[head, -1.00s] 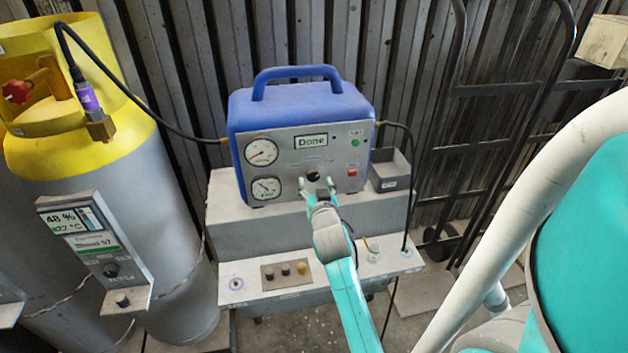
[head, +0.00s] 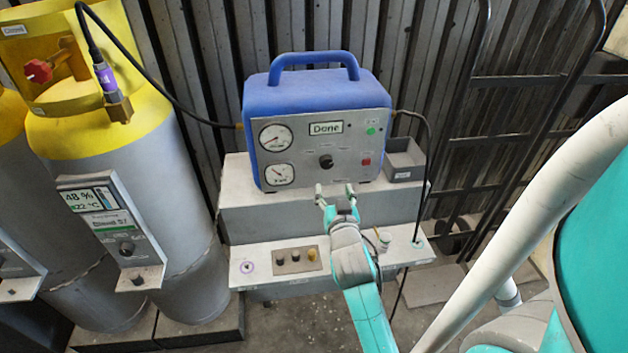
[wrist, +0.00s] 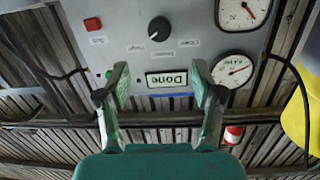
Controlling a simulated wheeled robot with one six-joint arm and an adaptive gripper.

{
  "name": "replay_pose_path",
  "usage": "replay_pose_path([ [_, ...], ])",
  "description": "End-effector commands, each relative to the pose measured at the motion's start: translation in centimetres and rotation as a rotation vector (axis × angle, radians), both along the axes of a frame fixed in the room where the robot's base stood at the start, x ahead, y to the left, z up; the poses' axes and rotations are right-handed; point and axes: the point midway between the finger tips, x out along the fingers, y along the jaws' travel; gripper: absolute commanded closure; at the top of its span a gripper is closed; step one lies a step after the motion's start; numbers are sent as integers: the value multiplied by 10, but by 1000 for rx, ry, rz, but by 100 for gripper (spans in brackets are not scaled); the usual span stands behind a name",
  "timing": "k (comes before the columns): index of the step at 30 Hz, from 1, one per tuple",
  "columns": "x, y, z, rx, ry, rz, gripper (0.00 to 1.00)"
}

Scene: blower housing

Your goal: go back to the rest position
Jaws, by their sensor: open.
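My gripper (head: 336,191) is open and empty in the head view, in front of the lower edge of the blue machine (head: 313,95). The machine's grey panel carries two gauges, a black knob (head: 326,161), a green light, a red button and a display (head: 326,128) reading "Done". In the wrist view the panel appears upside down, and the open fingers of my gripper (wrist: 160,95) spread on either side of the display (wrist: 167,78). The black knob (wrist: 159,29) shows beyond the fingertips, apart from them.
A grey stepped bench (head: 290,213) bears the machine and a small grey bin (head: 404,165). Yellow-topped cylinders (head: 150,190) stand at left, with a hose (head: 180,112) running to the machine. A hand truck (head: 500,130) leans at the right.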

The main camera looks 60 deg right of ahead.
Motion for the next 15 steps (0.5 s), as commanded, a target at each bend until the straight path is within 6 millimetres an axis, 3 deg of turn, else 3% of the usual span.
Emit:
replay_pose_path([
  [10,0,4,-3,1,3,11,33],
  [15,1,44,-27,5,35,98,33],
])
